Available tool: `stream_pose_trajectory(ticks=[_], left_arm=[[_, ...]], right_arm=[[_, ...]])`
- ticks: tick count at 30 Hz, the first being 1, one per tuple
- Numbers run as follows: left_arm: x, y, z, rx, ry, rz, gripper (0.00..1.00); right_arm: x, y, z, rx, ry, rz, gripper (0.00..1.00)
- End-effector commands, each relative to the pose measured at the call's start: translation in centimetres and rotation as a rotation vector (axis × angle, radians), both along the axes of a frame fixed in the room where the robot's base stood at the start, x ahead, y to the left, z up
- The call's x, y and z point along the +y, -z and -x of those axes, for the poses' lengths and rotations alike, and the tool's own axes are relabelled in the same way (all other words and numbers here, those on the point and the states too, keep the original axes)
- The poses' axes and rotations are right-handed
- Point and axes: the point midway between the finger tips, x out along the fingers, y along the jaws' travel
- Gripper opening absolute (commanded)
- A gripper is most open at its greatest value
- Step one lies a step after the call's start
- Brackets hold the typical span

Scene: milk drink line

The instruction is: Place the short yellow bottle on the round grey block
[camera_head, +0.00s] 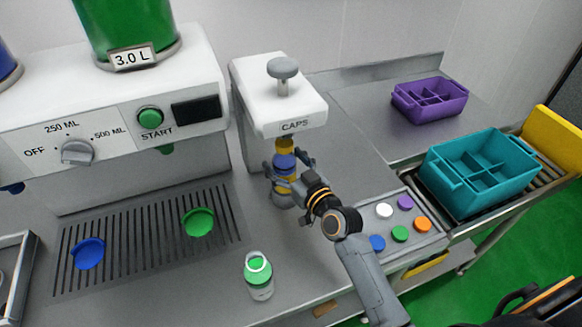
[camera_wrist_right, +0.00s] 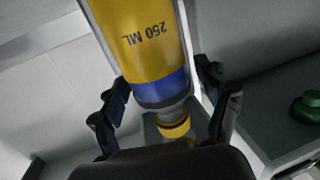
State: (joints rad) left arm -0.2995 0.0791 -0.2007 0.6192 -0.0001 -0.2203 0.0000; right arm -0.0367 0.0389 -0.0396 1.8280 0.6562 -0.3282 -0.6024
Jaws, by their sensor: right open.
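The short yellow bottle (camera_head: 285,182) has a blue band and a yellow ring at its neck. It stands upright under the capping head marked CAPS, and appears to rest on the round grey block (camera_head: 282,200). In the right wrist view the bottle (camera_wrist_right: 148,55) is large and upside down, with its 250 ML label readable. My right gripper (camera_head: 287,173) is open, with its fingers on either side of the bottle near the blue band; gaps show beside it in the wrist view. The bottle's foot is partly hidden by a finger. My left gripper is not in view.
The white capping machine (camera_head: 275,92) stands close above the bottle. A button panel (camera_head: 428,240) lies right of my arm. Teal (camera_head: 478,170) and purple (camera_head: 429,101) crates stand at the right. The dispenser fills the left.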

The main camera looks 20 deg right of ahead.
Motion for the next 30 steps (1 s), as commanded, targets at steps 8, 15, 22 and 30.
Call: stream_pose_trajectory(ticks=[8,15,22,30], left_arm=[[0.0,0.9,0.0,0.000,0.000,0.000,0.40],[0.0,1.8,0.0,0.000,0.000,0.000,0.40],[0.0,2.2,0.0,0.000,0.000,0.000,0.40],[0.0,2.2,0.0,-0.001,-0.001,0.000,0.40]], right_arm=[[-1.1,0.0,4.4,0.001,0.000,0.002,0.76],[-2.2,-0.3,9.2,0.001,-0.001,0.002,0.76],[-2.8,-0.6,11.4,0.000,0.000,0.000,0.76],[-2.8,-0.7,11.6,-0.001,0.000,0.000,0.76]])
